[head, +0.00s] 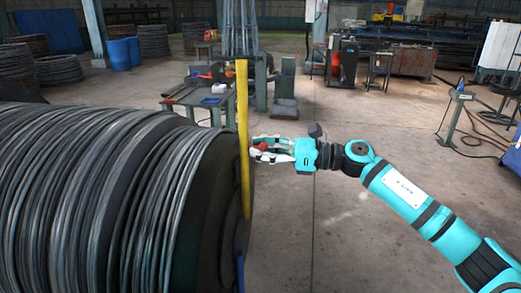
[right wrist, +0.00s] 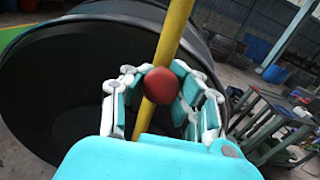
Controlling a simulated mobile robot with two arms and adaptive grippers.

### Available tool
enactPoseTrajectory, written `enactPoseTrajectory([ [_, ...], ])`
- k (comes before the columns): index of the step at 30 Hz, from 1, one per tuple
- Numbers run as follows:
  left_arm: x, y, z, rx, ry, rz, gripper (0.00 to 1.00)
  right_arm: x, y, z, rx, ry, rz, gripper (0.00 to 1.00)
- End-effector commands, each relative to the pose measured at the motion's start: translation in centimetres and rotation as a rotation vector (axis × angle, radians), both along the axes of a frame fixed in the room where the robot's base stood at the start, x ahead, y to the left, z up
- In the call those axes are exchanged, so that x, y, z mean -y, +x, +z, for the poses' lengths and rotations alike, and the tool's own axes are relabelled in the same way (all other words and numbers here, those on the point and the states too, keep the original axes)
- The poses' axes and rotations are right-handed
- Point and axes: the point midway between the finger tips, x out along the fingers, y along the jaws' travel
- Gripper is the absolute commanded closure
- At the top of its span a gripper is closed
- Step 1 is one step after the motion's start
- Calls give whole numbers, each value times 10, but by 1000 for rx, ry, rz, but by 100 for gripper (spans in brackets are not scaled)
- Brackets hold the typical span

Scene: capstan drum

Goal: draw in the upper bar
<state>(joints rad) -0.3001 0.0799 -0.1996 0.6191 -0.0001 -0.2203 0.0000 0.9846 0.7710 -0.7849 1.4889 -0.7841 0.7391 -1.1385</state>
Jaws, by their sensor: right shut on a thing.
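The capstan drum (head: 110,190) fills the left of the head view, wound with dark wire. A yellow bar (head: 243,110) stands upright along its right end; it also crosses the right wrist view (right wrist: 172,38) in front of the dark drum end (right wrist: 65,85). A red knob (head: 262,147) sits beside the bar, and shows large in the right wrist view (right wrist: 160,85). My right gripper (head: 263,150) is shut on the red knob, its fingers on both sides. Whether the knob joins the bar is hidden. A blue piece (head: 240,268) shows low on the drum end. My left gripper is out of view.
A green work table (head: 197,98) stands behind the drum, with machines beside it. A green stand (head: 455,115) with hoses is at the right. The concrete floor (head: 330,215) right of the drum is clear.

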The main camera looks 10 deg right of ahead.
Motion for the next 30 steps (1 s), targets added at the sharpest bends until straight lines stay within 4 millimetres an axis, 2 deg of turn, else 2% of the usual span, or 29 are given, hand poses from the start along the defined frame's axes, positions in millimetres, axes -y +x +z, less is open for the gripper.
enactPoseTrajectory([
  [7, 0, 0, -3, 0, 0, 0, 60, 2, 1, -4, -2, 0, -5, 100],
  [11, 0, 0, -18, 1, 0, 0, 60, 2, 1, -20, -4, -2, -5, 100],
  [24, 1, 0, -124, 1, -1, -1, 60, 3, 1, -131, -5, -4, -5, 100],
  [30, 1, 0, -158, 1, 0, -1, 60, 4, 1, -168, -5, -3, -7, 100],
])
